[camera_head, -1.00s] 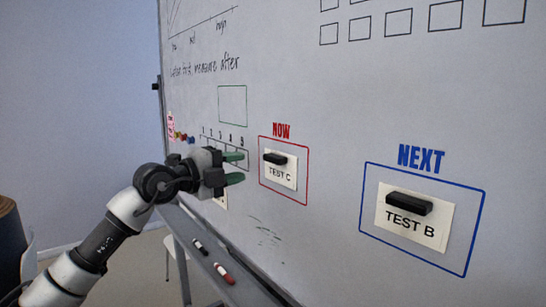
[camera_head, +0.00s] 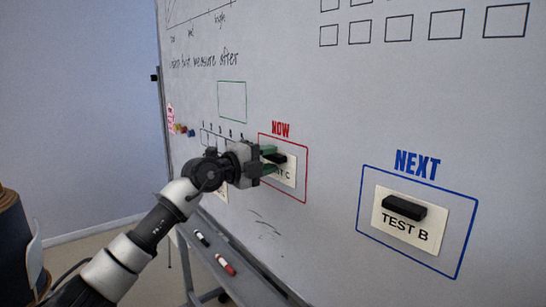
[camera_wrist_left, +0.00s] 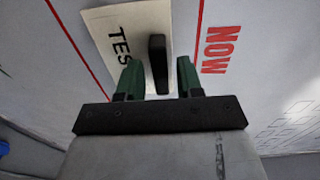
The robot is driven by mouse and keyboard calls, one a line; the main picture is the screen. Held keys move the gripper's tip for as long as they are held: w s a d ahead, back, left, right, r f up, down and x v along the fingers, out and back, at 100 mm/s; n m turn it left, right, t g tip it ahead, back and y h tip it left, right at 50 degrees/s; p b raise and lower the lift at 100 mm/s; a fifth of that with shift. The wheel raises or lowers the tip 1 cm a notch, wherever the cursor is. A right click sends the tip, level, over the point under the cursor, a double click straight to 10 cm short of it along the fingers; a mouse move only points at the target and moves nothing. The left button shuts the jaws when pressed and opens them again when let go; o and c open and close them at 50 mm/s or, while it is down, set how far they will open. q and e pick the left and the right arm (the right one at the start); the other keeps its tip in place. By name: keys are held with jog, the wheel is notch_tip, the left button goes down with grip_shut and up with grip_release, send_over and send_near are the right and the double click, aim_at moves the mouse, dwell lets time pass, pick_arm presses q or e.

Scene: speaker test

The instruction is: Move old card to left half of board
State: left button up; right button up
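The TEST C card (camera_head: 290,173) is on the whiteboard (camera_head: 330,110) inside the red NOW frame, with a black bar-shaped handle (camera_head: 277,157) on it. My left gripper (camera_head: 269,161) is at this card and partly covers its lettering. In the left wrist view the gripper (camera_wrist_left: 159,75) is open, its green fingers on either side of the black handle (camera_wrist_left: 157,62), with gaps visible. The card (camera_wrist_left: 120,35) shows there with "TES" readable. The TEST B card (camera_head: 408,225) with its black handle (camera_head: 404,207) is in the blue NEXT frame. My right gripper is not in view.
A tray below the board holds a black marker (camera_head: 202,239) and a red marker (camera_head: 225,264). Small coloured magnets (camera_head: 184,130) sit at the board's left edge. A green empty frame (camera_head: 232,101) is above left. Another card (camera_head: 221,195) is partly hidden behind my arm.

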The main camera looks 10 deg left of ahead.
pick_arm(q)
jog(key=shift+c, duration=0.3)
jog(key=c, duration=0.6)
jog(key=shift+r+p, duration=0.2)
jog(key=shift+p, duration=0.2)
grip_shut()
jog(key=shift+f, duration=0.1)
jog(key=shift+s+a, duration=0.1)
jog(key=shift+a, duration=0.05)
jog(key=shift+v, duration=0.8)
jog(key=shift+s, duration=0.1)
jog(key=shift+b+v, duration=0.45)
jog(key=shift+v, duration=1.95)
jog(key=shift+a, duration=0.1)
